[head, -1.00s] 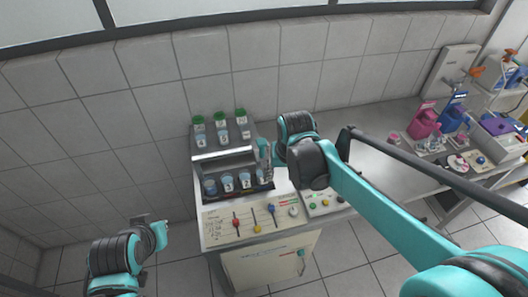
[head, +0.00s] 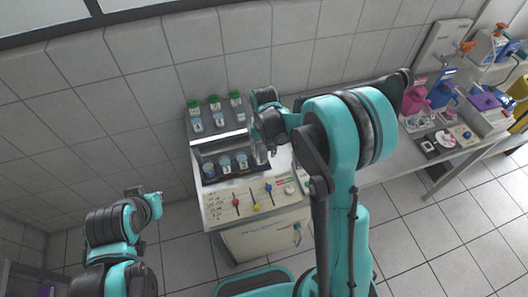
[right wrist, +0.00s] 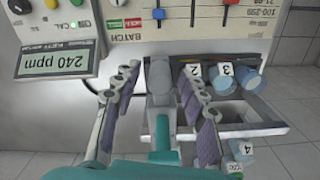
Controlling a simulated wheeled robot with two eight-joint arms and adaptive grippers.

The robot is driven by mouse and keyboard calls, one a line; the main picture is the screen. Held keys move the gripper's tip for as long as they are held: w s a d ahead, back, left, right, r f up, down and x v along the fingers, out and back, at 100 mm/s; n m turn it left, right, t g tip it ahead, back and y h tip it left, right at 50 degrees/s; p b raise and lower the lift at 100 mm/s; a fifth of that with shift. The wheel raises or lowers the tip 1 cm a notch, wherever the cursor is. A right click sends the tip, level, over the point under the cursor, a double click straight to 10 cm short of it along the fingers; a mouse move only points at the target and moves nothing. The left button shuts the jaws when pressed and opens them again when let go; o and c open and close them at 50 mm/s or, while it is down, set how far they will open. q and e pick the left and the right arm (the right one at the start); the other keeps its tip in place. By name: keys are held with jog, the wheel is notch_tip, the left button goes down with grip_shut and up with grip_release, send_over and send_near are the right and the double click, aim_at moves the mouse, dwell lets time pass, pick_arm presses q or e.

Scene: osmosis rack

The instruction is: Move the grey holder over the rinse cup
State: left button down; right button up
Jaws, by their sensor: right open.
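A grey upright holder (right wrist: 160,78) stands between the two fingers of my right gripper (right wrist: 158,92) in the right wrist view. The fingers are spread with a gap on both sides of it. In the head view my right gripper (head: 264,142) is at the right end of the cup row, and the arm partly hides that spot. Blue-filled cups (head: 226,166) stand in the dark tray left of it. They also show in the right wrist view (right wrist: 221,76). I cannot tell which one is the rinse cup. My left gripper (head: 146,193) is off the cabinet's left side; its jaws are unclear.
Green-capped bottles (head: 215,112) stand behind the cups. A front panel (head: 246,203) has coloured sliders, and a display (right wrist: 52,61) reads 240 ppm. Pink and blue containers (head: 440,93) sit on the bench at right. Floor left of the cabinet is clear.

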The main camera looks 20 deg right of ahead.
jog(key=shift+f, duration=0.35)
grip_shut()
jog(key=a+b, duration=0.3)
jog(key=a, duration=1.8)
jog(key=shift+s+a, duration=0.15)
jog(key=shift+s, duration=0.3)
